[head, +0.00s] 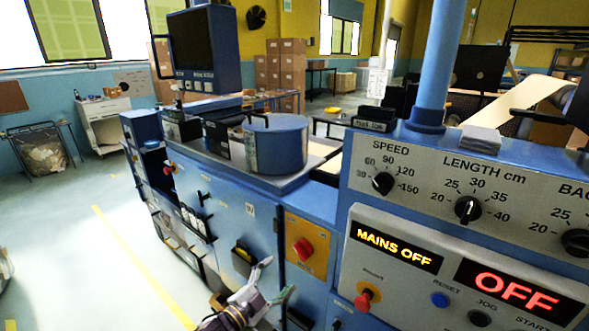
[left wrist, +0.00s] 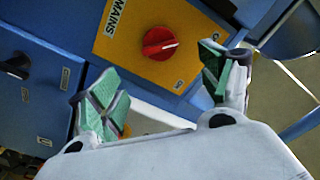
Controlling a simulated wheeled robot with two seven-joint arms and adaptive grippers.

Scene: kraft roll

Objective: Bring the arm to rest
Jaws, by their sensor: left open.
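My left gripper (head: 276,279) is low in the middle of the head view, in front of the blue machine cabinet (head: 245,215). Its green-padded fingers are spread, with nothing between them. In the left wrist view, the open left gripper (left wrist: 163,82) faces the red rotary mains switch (left wrist: 159,43) on its yellow-orange plate. The fingers look apart from the knob. The same red switch (head: 303,248) shows in the head view, just right of and above the gripper. My right gripper is not in view.
A control panel (head: 400,250) at the right has dials, a lit "MAINS OFF" sign (head: 395,246), a red "OFF" display (head: 517,291) and a red push button (head: 367,297). A blue drum (head: 275,147) stands on the machine. The floor (head: 95,235) at the left is largely clear.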

